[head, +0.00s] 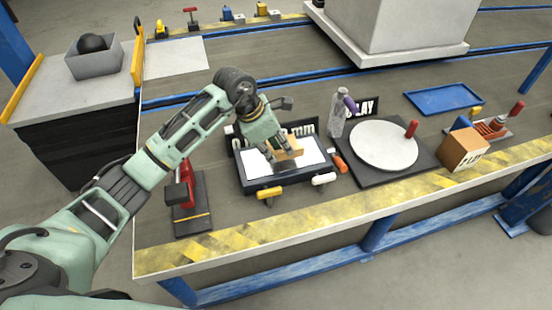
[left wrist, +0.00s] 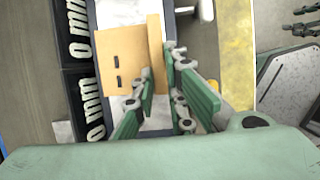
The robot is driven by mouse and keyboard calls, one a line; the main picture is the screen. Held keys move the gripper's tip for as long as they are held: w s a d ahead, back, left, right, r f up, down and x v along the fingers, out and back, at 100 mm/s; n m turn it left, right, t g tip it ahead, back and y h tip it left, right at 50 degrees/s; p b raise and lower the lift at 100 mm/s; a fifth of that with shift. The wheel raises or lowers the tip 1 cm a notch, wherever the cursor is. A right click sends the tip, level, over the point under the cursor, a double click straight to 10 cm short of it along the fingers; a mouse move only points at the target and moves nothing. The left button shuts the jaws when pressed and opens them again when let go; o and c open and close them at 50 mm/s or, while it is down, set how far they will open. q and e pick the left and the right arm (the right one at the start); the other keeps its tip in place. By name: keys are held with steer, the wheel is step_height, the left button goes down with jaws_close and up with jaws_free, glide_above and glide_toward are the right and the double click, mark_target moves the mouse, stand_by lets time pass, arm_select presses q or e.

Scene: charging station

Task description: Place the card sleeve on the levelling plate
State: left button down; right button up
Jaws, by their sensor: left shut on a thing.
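The card sleeve (head: 289,149) is a tan cardboard piece, held over the white levelling plate (head: 312,160) in its black frame by the "0 mm" sign. My left gripper (head: 268,152) is shut on it from above. In the left wrist view the sleeve (left wrist: 124,62) shows two dark slots, and one upright wall of it lies between the fingers of my left gripper (left wrist: 161,85). The white plate shows beneath it. I cannot tell whether the sleeve touches the plate. A dark jointed part at the wrist view's upper right may be my right gripper; its fingers are unclear.
A red-handled tool (head: 187,190) stands left of the plate. Yellow (head: 268,193) and white (head: 323,179) knobs stick out in front. A clear bottle (head: 337,112), a round disc (head: 383,146) and a cardboard box (head: 463,150) stand to the right. Striped tape marks the front edge.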

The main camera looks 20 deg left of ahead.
arm_select(q)
steer(key=shift+w+a+f, duration=0.15)
steer(key=shift+a+f, duration=0.15)
steer(key=shift+f, duration=0.15)
step_height(320, 180, down, 4)
steer(key=shift+r, duration=0.2)
arm_select(e)
steer(key=shift+w+r, duration=0.25)
steer(key=shift+r, duration=0.7)
arm_select(q)
steer(key=shift+b, duration=0.3)
steer(key=c, duration=2.2)
jaws_free()
steer(key=o, duration=0.4)
steer(key=shift+o, duration=0.2)
arm_select(e)
steer(key=shift+w+r, duration=0.1)
steer(key=shift+r, duration=0.15)
arm_select(q)
steer(key=shift+r, duration=0.1)
steer(key=p+v, duration=0.1)
steer(key=v, duration=1.1)
arm_select(e)
steer(key=f, duration=0.1)
steer(key=s+f, duration=0.1)
steer(key=f, duration=0.1)
steer(key=s+f, duration=0.1)
steer(key=f, duration=0.1)
steer(key=shift+d, duration=0.1)
